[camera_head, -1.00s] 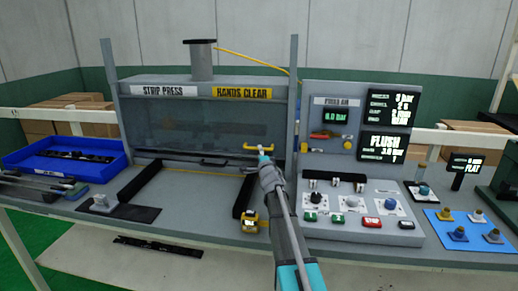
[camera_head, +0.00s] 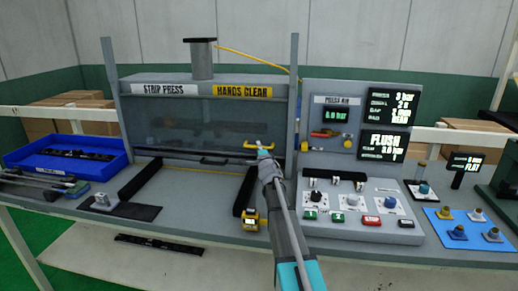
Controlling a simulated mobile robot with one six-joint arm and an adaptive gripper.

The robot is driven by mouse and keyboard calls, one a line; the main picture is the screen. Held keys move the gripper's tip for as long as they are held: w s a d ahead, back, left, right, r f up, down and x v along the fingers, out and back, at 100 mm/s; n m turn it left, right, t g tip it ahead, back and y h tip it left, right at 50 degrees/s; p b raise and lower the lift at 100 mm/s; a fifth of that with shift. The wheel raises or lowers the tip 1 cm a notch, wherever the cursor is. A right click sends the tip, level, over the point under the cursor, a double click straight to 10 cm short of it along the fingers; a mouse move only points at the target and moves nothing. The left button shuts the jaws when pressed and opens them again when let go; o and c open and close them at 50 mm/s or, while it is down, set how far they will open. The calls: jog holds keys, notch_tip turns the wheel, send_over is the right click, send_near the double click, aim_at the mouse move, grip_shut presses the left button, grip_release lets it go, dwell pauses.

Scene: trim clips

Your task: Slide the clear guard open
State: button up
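The clear guard (camera_head: 190,122) is a see-through panel across the front of the strip press (camera_head: 133,105). It is down, covering the press opening. A black handle (camera_head: 213,161) shows at its lower edge. A yellow bar handle (camera_head: 252,148) sits at the lower right. My gripper (camera_head: 265,153) is at the right end of the yellow handle, seen from behind and small. I cannot tell whether it touches the handle or whether its fingers are open or shut. My arm hides part of the press's right front.
A yellow-and-black device (camera_head: 250,219) stands just left of my arm. A control panel (camera_head: 345,228) with knobs and buttons is to the right. A blue tray (camera_head: 30,160) lies at the left. The bench between the black rails (camera_head: 145,178) is mostly clear.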

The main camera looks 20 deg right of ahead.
jog(key=shift+r, duration=0.1)
grip_shut()
jog(key=p, duration=1.7)
send_near(256, 106)
jog(key=x, duration=0.5)
jog(key=shift+r, duration=0.2)
jog(key=shift+b, duration=0.3)
jog(key=o, duration=0.8)
grip_release()
jog(key=shift+f, duration=0.2)
